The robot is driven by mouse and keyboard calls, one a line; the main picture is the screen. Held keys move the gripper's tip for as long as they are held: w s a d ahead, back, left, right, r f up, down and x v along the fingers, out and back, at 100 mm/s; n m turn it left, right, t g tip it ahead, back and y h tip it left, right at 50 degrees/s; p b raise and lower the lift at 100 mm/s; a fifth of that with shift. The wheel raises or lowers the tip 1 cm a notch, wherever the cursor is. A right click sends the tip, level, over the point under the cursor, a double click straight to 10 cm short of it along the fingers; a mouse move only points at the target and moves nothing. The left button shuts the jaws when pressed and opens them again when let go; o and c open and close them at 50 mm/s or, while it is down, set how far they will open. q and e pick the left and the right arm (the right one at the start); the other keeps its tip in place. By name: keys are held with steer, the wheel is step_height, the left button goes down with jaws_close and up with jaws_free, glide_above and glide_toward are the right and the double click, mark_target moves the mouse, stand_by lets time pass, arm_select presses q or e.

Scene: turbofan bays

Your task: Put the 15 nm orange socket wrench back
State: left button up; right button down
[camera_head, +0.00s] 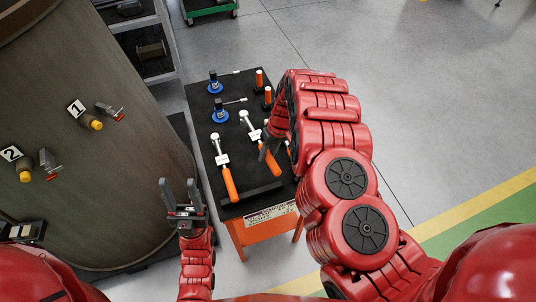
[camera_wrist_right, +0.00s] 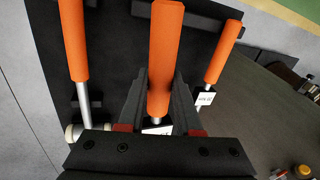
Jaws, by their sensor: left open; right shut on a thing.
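Orange-handled socket wrenches lie on the black top of a small cart (camera_head: 205,106). In the head view one wrench (camera_head: 228,182) lies on the left. A second wrench (camera_head: 274,162) lies right of it, partly behind my right gripper (camera_head: 268,148). My right gripper (camera_wrist_right: 158,100) is shut on the middle wrench's orange handle (camera_wrist_right: 166,45) in the wrist view. Other handles lie on either side, one left (camera_wrist_right: 72,40) and one right (camera_wrist_right: 222,52). The white labels are too small to read. My left gripper (camera_head: 181,190) is open and empty, left of the cart.
Blue-based tools (camera_head: 220,113) and upright orange-handled tools (camera_head: 259,78) stand at the cart's back. A large dark cylinder (camera_head: 90,180) with numbered clamps fills the left. A shelf (camera_head: 150,45) stands behind. Grey floor is open beyond my right arm.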

steer(key=shift+s+d+f+b, duration=0.1)
steer(key=shift+d+f+b, duration=0.05)
steer(key=shift+f+b, duration=0.3)
steer(key=shift+s+d+f+b, duration=0.15)
steer(key=shift+f+b, duration=0.15)
steer(key=shift+f, duration=0.25)
steer(key=shift+w+b+x, duration=0.25)
steer(key=shift+b+x, duration=0.8)
steer(key=shift+x, duration=0.1)
steer(key=shift+d+f+b, duration=0.25)
steer(key=shift+f+b, duration=0.25)
steer(key=shift+f, duration=0.1)
steer(key=shift+r, duration=0.1)
steer(key=shift+b, duration=0.45)
steer(key=shift+d+b+x, duration=0.15)
steer(key=shift+b+x, duration=0.45)
steer(key=shift+x, duration=0.05)
steer(key=shift+d+b+x, duration=0.15)
steer(key=shift+b+x, duration=0.45)
steer(key=shift+x, duration=0.05)
